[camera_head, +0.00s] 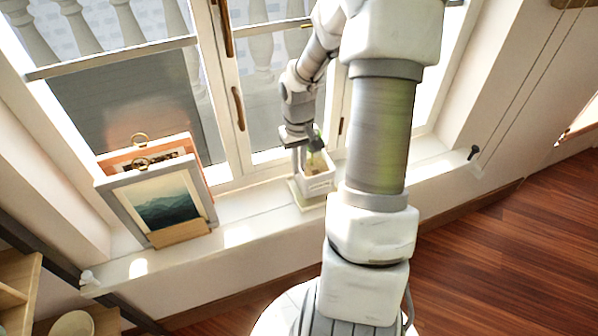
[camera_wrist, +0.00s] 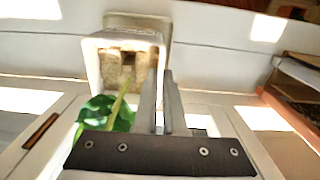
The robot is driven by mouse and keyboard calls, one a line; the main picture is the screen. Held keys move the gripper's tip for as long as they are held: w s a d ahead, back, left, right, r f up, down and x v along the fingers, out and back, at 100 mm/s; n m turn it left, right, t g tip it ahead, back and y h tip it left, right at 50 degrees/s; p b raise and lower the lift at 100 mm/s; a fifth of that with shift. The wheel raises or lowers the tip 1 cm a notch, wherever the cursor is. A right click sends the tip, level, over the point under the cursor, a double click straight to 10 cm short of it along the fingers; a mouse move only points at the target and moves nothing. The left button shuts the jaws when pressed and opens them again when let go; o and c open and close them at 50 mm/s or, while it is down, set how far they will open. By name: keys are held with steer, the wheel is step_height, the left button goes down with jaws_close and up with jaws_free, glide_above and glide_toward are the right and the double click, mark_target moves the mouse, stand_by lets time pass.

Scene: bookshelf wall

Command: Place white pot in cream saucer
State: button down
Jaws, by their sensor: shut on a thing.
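The white pot (camera_head: 318,184) is a square planter with soil and a green plant, at the window sill in the head view. In the wrist view the pot (camera_wrist: 96,66) is seen from above, its leaves lying toward my gripper. My gripper (camera_wrist: 160,82) is shut on the pot's side wall. In the head view my gripper (camera_head: 301,162) reaches down to the pot from above. The cream saucer (camera_head: 308,204) lies on the sill under the pot, and its edge also shows beyond the pot in the wrist view (camera_wrist: 140,20). I cannot tell whether the pot touches it.
Framed pictures (camera_head: 160,205) stand on the sill to the left. A window with handles (camera_head: 239,108) rises close behind the pot. The sill (camera_head: 255,215) between frames and saucer is clear. A small dark knob (camera_head: 473,152) is at the sill's right end.

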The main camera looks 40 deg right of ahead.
steer(key=shift+f, duration=1)
steer(key=shift+f+b, duration=0.2)
steer(key=shift+b, duration=0.15)
steer(key=c, duration=1)
jaws_free()
steer(key=shift+r, duration=0.15)
step_height(320, 180, up, 12)
steer(key=p, duration=0.4)
